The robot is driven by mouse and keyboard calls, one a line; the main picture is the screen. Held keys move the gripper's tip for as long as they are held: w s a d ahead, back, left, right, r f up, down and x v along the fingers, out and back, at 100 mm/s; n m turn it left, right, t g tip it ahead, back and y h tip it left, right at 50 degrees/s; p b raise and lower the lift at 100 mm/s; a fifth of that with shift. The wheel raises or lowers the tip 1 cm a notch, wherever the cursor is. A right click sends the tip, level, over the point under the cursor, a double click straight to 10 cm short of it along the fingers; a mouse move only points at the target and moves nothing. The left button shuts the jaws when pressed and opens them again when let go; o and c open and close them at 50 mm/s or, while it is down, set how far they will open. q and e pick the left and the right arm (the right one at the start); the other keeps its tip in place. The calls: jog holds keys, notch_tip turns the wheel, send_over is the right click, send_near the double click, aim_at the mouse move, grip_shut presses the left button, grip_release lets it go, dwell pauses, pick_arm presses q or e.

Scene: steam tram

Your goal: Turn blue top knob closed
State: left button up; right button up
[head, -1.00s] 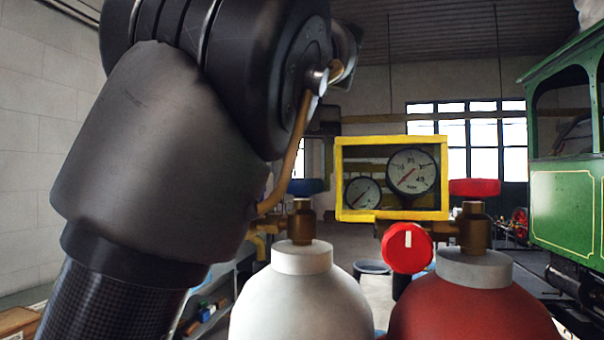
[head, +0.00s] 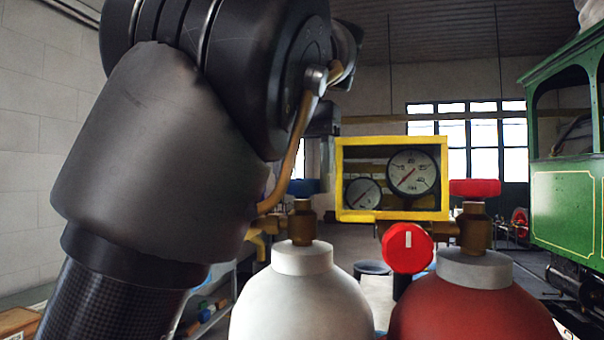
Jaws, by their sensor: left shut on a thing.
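The blue top knob (head: 303,187) sits on the brass valve (head: 302,222) of the white cylinder (head: 302,292), left of centre. My left arm fills the left of the view, and its dark gripper (head: 327,172) reaches down to the knob from behind the arm. The gripper is shut on the knob, at the knob's right side. The arm and a bent brass hose hide part of the gripper, so the exact contact is hard to see. My right gripper is not in view.
A yellow-framed gauge box (head: 390,215) with two dials stands just right of the knob. A red cylinder (head: 470,300) with a red top knob (head: 475,188) and a red front knob (head: 407,248) stands to its right. A green tram (head: 568,205) is at the far right.

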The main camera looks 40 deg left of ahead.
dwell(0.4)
pick_arm(q)
jog(key=o, duration=1)
jog(key=shift+r, duration=0.15)
notch_tip(320, 180, up, 10)
jog(key=p, duration=1)
jog(key=shift+s+r+p, duration=0.1)
jog(key=shift+r+p, duration=0.15)
jog(key=shift+p, duration=0.05)
jog(key=shift+a, duration=0.1)
